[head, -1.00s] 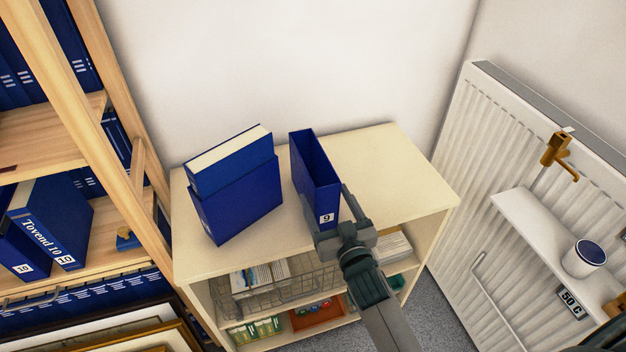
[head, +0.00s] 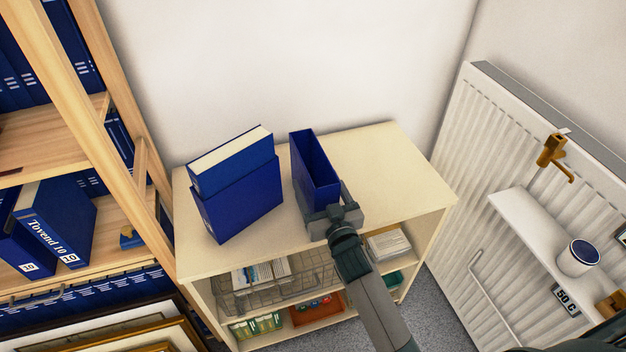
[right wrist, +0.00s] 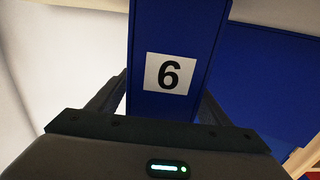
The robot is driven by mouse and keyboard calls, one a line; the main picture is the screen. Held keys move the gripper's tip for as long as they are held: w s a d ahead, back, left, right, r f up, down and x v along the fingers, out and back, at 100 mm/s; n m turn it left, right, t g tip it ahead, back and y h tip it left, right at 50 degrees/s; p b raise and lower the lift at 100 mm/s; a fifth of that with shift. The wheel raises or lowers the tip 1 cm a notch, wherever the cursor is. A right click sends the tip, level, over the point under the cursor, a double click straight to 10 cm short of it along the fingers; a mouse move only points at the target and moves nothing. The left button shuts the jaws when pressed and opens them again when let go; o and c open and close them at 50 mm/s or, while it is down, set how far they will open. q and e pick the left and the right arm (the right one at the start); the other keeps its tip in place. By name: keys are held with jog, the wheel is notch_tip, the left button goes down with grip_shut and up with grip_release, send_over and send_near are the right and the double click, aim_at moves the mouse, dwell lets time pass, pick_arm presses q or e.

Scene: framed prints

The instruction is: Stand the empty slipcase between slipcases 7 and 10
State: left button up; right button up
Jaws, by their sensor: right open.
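The empty blue slipcase (head: 316,170) stands upright on the cream cabinet, its open side up. Its label (right wrist: 168,73) looks like a 6 in the right wrist view; it read 9 in the earlier head view, so the wrist picture seems inverted. My right gripper (head: 330,212) is open at the slipcase's near end, with a finger on each side of it; contact is unclear. I see no 7. My left gripper is not in view.
On the cream cabinet (head: 385,165), a second blue slipcase (head: 240,208) holds a partly raised book (head: 232,160). A wooden shelf upright (head: 115,90) stands left. A radiator (head: 480,130) with a small ledge and mug (head: 578,258) is at right. The cabinet's right top is clear.

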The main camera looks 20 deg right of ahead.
jog(key=shift+w, duration=0.9)
jog(key=c, duration=1.5)
jog(key=shift+r, duration=0.1)
jog(key=shift+r, duration=0.1)
